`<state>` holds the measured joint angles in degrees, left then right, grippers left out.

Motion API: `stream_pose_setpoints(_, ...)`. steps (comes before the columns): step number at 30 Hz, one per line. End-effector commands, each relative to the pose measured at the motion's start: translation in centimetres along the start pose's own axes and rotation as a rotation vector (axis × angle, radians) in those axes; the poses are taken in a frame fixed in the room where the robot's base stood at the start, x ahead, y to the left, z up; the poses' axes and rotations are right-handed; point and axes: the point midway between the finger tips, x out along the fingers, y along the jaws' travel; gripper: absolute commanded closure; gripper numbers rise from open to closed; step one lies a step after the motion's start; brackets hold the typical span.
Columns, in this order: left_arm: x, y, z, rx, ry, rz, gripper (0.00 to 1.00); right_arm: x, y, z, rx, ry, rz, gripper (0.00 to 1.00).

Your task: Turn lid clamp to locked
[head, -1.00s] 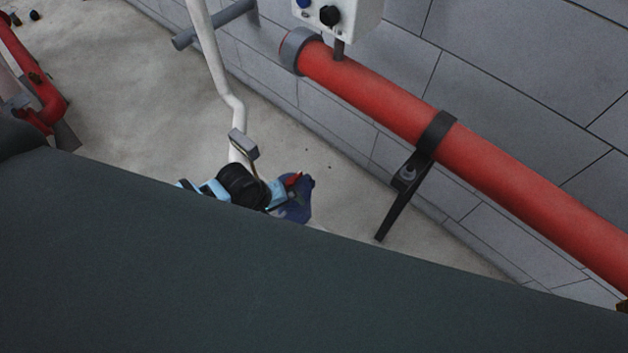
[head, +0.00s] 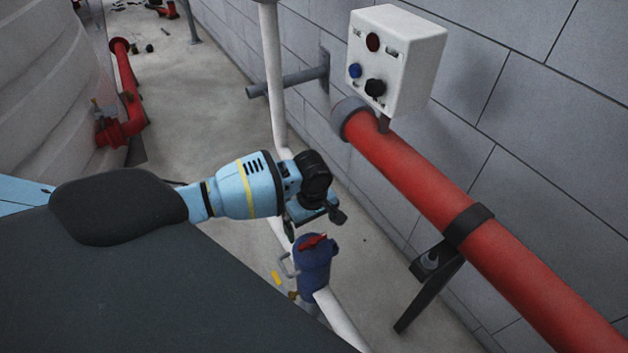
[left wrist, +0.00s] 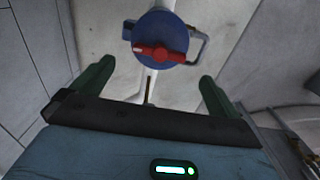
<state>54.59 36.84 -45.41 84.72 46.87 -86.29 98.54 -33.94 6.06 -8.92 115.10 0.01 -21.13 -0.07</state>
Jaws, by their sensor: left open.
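The lid clamp is a red handle (head: 312,242) on top of a blue canister (head: 314,265) set in a white pipe. In the left wrist view the red clamp (left wrist: 158,53) lies roughly crosswise over the round blue lid (left wrist: 160,36). A grey looped handle stands at the canister's side. My left gripper (head: 318,217) is above the canister, apart from the clamp. In the left wrist view its two green fingers (left wrist: 152,88) are spread with nothing between them. My right gripper is not in view.
A white control box (head: 398,60) with knobs is on the block wall. A large red pipe (head: 420,185) runs along the wall on a black bracket (head: 432,285). A white pipe (head: 273,80) rises behind my gripper. Open concrete floor (head: 180,130) lies at the left.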

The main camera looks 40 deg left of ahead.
Motion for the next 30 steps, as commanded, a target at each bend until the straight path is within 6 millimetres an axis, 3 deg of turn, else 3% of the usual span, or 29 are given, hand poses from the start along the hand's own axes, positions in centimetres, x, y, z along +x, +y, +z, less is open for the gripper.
stream_pose_setpoints(6, 3.8, -0.2, 0.1, 0.001, -0.001, -0.005, 0.0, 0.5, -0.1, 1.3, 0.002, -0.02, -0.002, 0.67)
stream_pose_setpoints(12, 5.8, -0.1, 0.1, 0.002, -0.001, -0.002, 0.0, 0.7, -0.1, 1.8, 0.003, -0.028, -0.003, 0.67)
stream_pose_setpoints(24, 6.4, 0.0, 0.1, 0.003, 0.0, 0.002, 0.0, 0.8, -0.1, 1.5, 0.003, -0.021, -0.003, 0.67)
stream_pose_setpoints(30, 6.4, 0.0, 0.1, 0.003, 0.0, 0.002, 0.26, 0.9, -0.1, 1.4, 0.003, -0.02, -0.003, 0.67)
